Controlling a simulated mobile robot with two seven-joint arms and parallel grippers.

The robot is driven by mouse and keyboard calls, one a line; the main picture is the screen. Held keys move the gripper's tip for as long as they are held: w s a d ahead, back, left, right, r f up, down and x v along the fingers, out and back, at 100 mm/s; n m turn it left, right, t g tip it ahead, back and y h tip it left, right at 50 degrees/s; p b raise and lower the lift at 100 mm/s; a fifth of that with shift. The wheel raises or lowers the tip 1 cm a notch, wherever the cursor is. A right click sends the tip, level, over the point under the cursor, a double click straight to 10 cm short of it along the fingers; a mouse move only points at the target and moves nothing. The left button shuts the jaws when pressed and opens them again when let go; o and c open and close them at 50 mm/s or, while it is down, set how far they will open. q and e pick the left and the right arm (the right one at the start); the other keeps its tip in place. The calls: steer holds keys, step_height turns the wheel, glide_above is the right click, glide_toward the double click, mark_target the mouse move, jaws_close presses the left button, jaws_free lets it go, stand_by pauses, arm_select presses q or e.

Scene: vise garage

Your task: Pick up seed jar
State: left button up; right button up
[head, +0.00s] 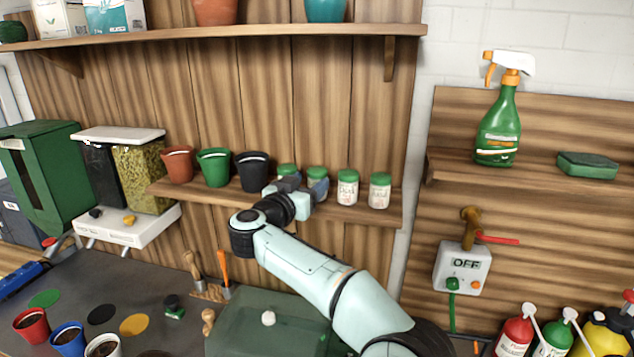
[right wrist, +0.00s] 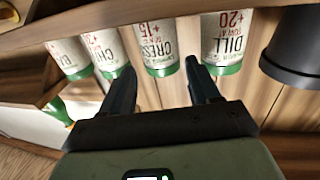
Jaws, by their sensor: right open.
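Several seed jars with green lids stand in a row on the wooden shelf: the first jar (head: 287,169), second jar (head: 318,173), third jar (head: 347,188) and the rightmost jar (head: 380,191). The right wrist view is upside down; it shows the dill jar (right wrist: 229,40), the cress jar (right wrist: 159,50), another jar (right wrist: 105,57) and a partly hidden jar (right wrist: 70,57). My right gripper (right wrist: 163,88) is open and empty, its fingers pointing at the cress jar, apparently short of enclosing it. In the head view it hides the lower parts of the two left jars. My left gripper is out of view.
A black pot (head: 253,171), green pot (head: 214,167) and terracotta pot (head: 177,165) stand left of the jars on the same shelf (head: 330,213). An upper shelf (head: 230,32) runs above. Below is a workbench with a translucent green bin (head: 262,335).

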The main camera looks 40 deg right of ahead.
mark_target(313, 181)
steer(key=p+x, duration=0.1)
steer(key=x, duration=0.3)
steer(key=shift+w+d+f, duration=0.2)
steer(key=shift+w+d, duration=0.05)
steer(key=shift+w, duration=0.05)
steer(key=shift+w+d+f, duration=0.1)
steer(key=shift+w+d, duration=0.05)
steer(key=shift+w, duration=0.05)
steer(key=shift+s, duration=0.2)
steer(key=shift+c, duration=1.2)
steer(key=c, duration=0.5)
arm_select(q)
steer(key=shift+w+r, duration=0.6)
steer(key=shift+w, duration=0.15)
arm_select(e)
steer(key=shift+r, duration=5)
